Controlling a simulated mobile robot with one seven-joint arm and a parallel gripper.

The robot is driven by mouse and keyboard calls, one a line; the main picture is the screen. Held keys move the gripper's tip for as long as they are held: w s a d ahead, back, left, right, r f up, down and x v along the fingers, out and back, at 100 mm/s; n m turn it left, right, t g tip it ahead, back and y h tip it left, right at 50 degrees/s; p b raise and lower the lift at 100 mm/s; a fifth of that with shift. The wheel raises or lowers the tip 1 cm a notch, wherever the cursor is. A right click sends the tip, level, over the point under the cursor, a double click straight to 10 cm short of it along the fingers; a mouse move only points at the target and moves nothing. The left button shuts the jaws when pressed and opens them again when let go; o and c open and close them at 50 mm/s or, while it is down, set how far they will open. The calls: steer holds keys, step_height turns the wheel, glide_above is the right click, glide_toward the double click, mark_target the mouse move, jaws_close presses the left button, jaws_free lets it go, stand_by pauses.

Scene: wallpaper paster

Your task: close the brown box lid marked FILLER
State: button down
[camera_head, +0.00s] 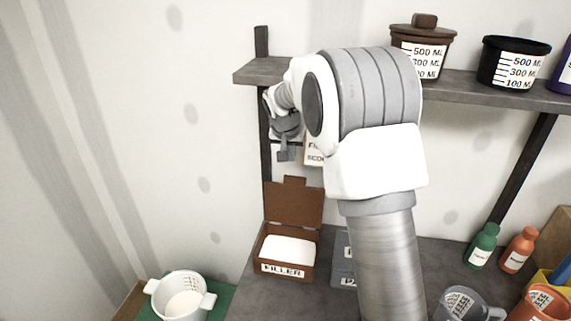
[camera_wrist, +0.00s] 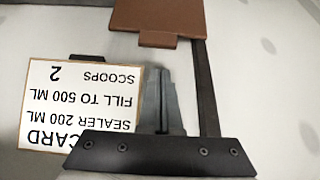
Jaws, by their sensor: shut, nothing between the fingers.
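The brown box (camera_head: 287,268) marked FILLER stands on the dark counter at the left, with white powder inside. Its brown lid (camera_head: 294,203) is open and stands upright at the back, with a small tab on its top edge. The lid (camera_wrist: 158,17) and its tab also show at the top of the wrist view. My gripper (camera_head: 284,154) is above the lid and apart from it, in front of the wall. In the wrist view my gripper (camera_wrist: 160,75) has its fingers together and empty, pointing towards the lid's tab with a gap between.
A recipe card (camera_wrist: 75,105) hangs on the wall beside my gripper. A shelf (camera_head: 258,72) holds a brown lidded pot (camera_head: 424,40) and a black tub (camera_head: 513,62). A white pot (camera_head: 181,296) stands left of the box. Green (camera_head: 482,246) and orange (camera_head: 519,250) bottles stand right.

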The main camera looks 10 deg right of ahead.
steer(key=p+x, duration=0.1)
steer(key=x, duration=0.9)
steer(key=shift+s+a+f+b, duration=0.1)
steer(key=shift+s+b, duration=0.15)
steer(key=shift+b, duration=0.1)
